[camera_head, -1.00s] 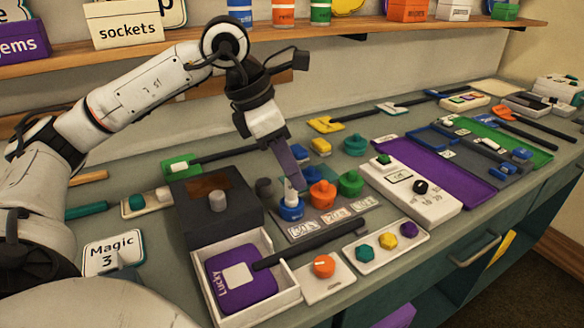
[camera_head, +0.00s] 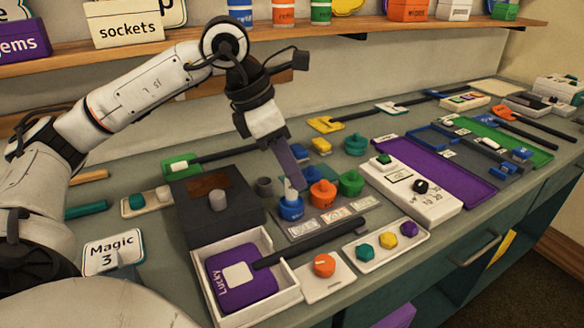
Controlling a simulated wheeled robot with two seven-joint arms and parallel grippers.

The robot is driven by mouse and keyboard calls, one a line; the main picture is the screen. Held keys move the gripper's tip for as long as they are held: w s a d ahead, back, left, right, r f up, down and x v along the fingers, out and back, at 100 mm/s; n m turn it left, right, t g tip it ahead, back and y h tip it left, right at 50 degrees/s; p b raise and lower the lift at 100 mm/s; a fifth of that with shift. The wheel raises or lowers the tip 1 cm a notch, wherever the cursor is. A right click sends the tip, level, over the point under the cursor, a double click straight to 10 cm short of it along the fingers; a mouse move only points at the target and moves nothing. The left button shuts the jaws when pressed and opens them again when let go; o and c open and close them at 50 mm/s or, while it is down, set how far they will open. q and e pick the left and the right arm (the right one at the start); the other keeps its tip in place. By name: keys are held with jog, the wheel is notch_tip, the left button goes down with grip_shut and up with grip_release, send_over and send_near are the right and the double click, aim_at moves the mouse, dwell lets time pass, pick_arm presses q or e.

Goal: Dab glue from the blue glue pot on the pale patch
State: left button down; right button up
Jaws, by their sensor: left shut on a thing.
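The blue glue pot (camera_head: 291,209) stands upright on the bench, left of similar orange and green pots. My left gripper (camera_head: 291,180) points down just above it and is shut on a small pale applicator (camera_head: 291,192). The applicator's lower end is at the pot's mouth; how deep it sits cannot be told. The pale patch (camera_head: 238,274) is a whitish square on a purple "Lucky" board (camera_head: 225,262). The board lies in a white open tray (camera_head: 286,296) at the front. My right gripper is out of view.
The orange pot (camera_head: 322,193) and green pot (camera_head: 350,184) stand close to the right. A dark box with a grey knob (camera_head: 217,201) stands behind the tray. A black bar (camera_head: 315,243) reaches over the tray's right side. A grey cup (camera_head: 265,187) stands left of the gripper.

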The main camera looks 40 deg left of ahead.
pick_arm(q)
jog(key=shift+s+f, duration=0.1)
jog(key=shift+f, duration=0.05)
